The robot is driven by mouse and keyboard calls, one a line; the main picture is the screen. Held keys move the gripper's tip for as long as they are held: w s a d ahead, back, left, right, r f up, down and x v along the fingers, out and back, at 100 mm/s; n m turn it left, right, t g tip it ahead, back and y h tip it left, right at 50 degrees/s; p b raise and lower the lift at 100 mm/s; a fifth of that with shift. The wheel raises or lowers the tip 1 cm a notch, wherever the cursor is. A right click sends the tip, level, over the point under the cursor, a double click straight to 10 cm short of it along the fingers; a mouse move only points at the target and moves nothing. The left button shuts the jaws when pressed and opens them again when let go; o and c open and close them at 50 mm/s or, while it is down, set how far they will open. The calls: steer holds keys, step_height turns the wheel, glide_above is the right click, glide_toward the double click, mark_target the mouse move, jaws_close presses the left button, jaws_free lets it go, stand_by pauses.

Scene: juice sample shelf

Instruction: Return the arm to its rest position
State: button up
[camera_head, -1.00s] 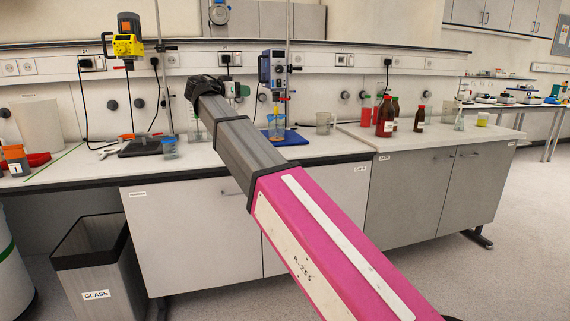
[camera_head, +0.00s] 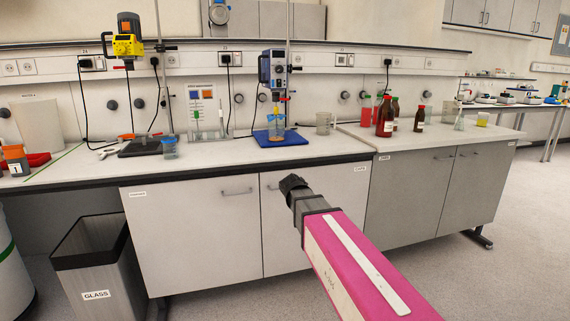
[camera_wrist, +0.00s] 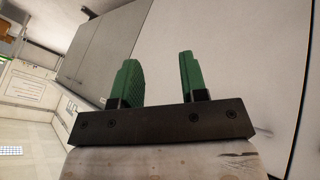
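My gripper shows in the wrist view (camera_wrist: 158,80) with two green fingers set apart and nothing between them. Behind the fingers are pale cabinet doors. In the head view my arm, pink with a grey forearm, reaches up from the lower right. Its dark end lies in front of the lower cabinets, below the bench edge; the gripper's fingers cannot be made out there.
A bin marked GLASS (camera_head: 97,275) stands on the floor at left. Floor at right is clear.

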steer(key=s+d+f+g+y, duration=0.2)
steer(key=s+d+f, duration=0.2)
steer(key=s+f, duration=0.5)
steer(key=s+d+f+n+g+y, duration=0.1)
steer(key=s+d+f+g+y, duration=0.1)
steer(key=s+d+f, duration=0.3)
steer(key=s+f+y, duration=0.1)
steer(key=s+f, duration=0.3)
steer(key=shift+d, duration=0.2)
